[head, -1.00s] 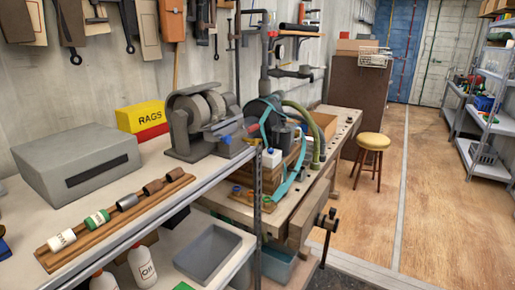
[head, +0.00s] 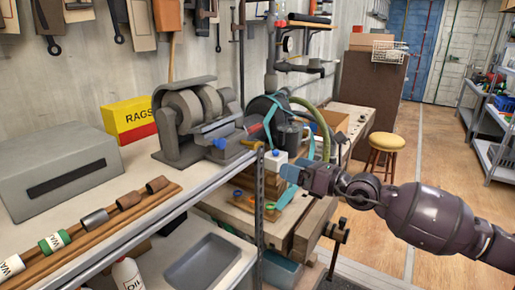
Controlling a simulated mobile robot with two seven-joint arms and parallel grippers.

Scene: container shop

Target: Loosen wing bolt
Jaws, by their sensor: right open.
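My right gripper (head: 290,172) reaches in from the right, its light-blue fingertips beside a white block (head: 276,158) with a small blue knob (head: 275,152) on top. It is open and appears empty. Whether it touches the block cannot be told. The grey bench grinder (head: 195,118) stands on the near bench. A small blue knob (head: 220,143) sits low at its front, by the tool rest. I cannot tell which of these small blue parts, if either, is the wing bolt. My left gripper is not in view.
A metal shelf post (head: 259,205) stands between the near bench and the wooden workbench (head: 290,219). A green hose (head: 326,130) and teal strap hang near my right gripper. A yellow stool (head: 387,144) stands behind my right arm. The floor to the right is clear.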

